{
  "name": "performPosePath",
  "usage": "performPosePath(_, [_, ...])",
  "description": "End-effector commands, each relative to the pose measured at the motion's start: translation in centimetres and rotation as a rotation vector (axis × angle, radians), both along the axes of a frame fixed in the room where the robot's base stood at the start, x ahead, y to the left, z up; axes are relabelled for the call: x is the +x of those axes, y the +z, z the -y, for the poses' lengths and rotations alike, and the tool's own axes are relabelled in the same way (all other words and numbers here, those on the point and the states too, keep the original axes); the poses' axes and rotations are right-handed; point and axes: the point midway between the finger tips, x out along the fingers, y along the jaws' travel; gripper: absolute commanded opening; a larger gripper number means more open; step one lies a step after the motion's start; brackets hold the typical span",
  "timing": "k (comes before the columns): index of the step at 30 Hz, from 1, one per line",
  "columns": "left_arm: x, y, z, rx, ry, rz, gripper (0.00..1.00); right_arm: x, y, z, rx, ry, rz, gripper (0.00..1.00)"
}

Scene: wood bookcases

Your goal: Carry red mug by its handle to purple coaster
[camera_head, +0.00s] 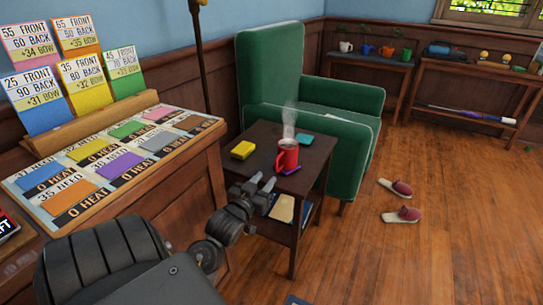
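The red mug (287,157) stands upright, steaming, on the dark side table (262,170) in the head view. A thin purple edge, likely the purple coaster (292,171), shows at the mug's base; I cannot tell whether the mug rests fully on it. My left gripper (263,183) is at the table's near edge, just left of and below the mug. Its two fingers are apart with nothing visible between them, and it does not appear to touch the mug. The mug's handle is not clearly visible. My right gripper is out of view.
A card-covered desk (120,165) is at left. Slippers (402,214) lie on the otherwise open floor at right.

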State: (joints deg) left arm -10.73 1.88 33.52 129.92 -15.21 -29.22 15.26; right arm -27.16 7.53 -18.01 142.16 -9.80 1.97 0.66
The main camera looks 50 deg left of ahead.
Motion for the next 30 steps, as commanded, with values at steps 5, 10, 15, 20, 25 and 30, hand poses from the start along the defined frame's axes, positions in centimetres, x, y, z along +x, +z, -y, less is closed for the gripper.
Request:
performPosePath(5, [-2.8, 0.0, 1.0, 0.0, 0.0, -0.002, 0.32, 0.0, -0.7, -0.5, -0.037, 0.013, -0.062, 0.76])
performPosePath(10, [-3.8, 0.0, 1.4, 0.0, 0.0, 0.0, 0.32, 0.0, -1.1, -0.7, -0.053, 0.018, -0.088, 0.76])
performPosePath(15, [-4.0, 0.0, 1.4, 0.0, 0.0, 0.001, 0.32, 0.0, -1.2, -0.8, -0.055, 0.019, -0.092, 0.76])
performPosePath(20, [-3.9, 0.0, 1.5, 0.0, -0.002, 0.001, 0.32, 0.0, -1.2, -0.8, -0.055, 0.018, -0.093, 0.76])
performPosePath(25, [-2.7, 0.6, 6.4, 0.032, -0.13, 0.031, 0.32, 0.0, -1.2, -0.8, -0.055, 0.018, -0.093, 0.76])
performPosePath(30, [-2.7, 2.4, 19.8, 0.075, -0.448, 0.139, 0.32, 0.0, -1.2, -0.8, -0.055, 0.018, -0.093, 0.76])
